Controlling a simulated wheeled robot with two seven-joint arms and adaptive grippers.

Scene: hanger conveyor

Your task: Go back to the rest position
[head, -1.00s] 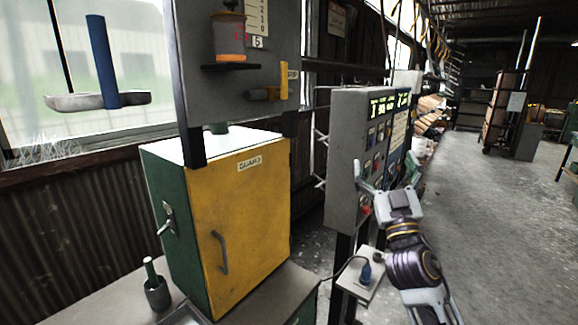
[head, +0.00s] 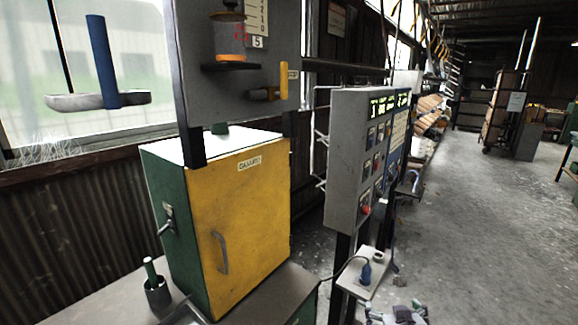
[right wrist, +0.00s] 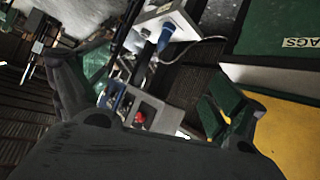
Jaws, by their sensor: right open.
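My right gripper (head: 398,314) shows at the bottom edge of the head view, only its top part visible. It is below and to the right of the grey control panel (head: 345,160), apart from it. In the right wrist view my right gripper (right wrist: 155,95) has its two fingers spread wide with nothing held between them. The control panel with a red button (right wrist: 140,117) shows beyond and between the fingers. My left gripper is not in view.
A yellow and green cabinet (head: 250,215) stands on a bench at left. A small white shelf with a blue plug (head: 366,273) sits under the panel, close to my right gripper. The concrete floor (head: 480,230) at right is open.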

